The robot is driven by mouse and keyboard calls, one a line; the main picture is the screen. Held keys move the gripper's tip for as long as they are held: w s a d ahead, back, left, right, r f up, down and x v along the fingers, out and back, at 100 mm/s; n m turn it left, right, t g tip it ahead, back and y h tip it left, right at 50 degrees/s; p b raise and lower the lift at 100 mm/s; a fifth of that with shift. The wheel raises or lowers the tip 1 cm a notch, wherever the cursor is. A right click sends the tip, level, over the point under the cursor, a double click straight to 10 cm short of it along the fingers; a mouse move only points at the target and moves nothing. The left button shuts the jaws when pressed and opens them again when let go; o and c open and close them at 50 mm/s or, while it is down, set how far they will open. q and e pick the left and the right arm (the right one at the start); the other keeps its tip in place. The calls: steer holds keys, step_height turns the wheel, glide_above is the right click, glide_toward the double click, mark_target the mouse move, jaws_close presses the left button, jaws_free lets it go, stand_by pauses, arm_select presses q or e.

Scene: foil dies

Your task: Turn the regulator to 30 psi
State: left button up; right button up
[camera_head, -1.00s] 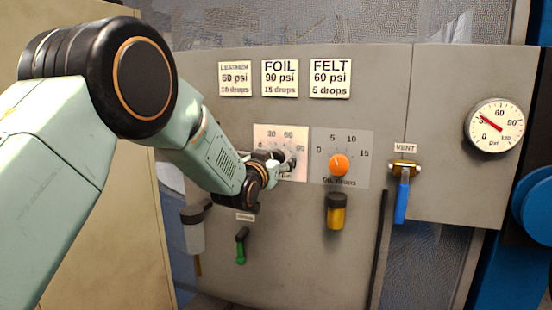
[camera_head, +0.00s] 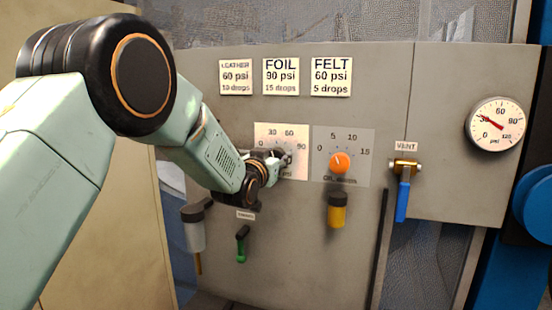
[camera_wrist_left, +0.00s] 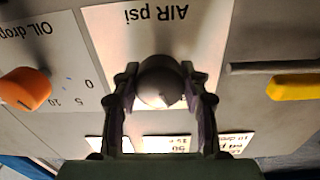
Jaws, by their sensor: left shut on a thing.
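The regulator knob (camera_wrist_left: 160,80) is a round dark grey knob on the white "AIR psi" plate, seen upside down in the left wrist view. In the head view its dial plate (camera_head: 266,134) carries 0, 30, 60 and 90, and my gripper hides most of the knob. My left gripper (camera_head: 280,160) is at the plate; in the left wrist view its two fingers (camera_wrist_left: 161,84) are shut on the knob from both sides. The knob's pointer is not clear. The round pressure gauge (camera_head: 497,136) at the right has a red needle pointing up-left, at about its 30 mark.
Right of the plate is an orange oil-drops knob (camera_head: 340,163). A blue-handled vent valve (camera_head: 402,200) is farther right. Below are a yellow-bottomed fitting (camera_head: 337,213) and a green-handled lever (camera_head: 241,248). Three label cards (camera_head: 281,77) are above.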

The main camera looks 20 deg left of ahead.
arm_select(q)
steer(key=shift+f+n, duration=0.1)
steer(key=shift+n, duration=0.3)
steer(key=o, duration=1.2)
steer(key=shift+c, duration=0.2)
steer(key=shift+s, duration=0.1)
steer(key=s, duration=1.2)
steer(key=shift+a, duration=0.35)
steer(key=shift+w, duration=0.1)
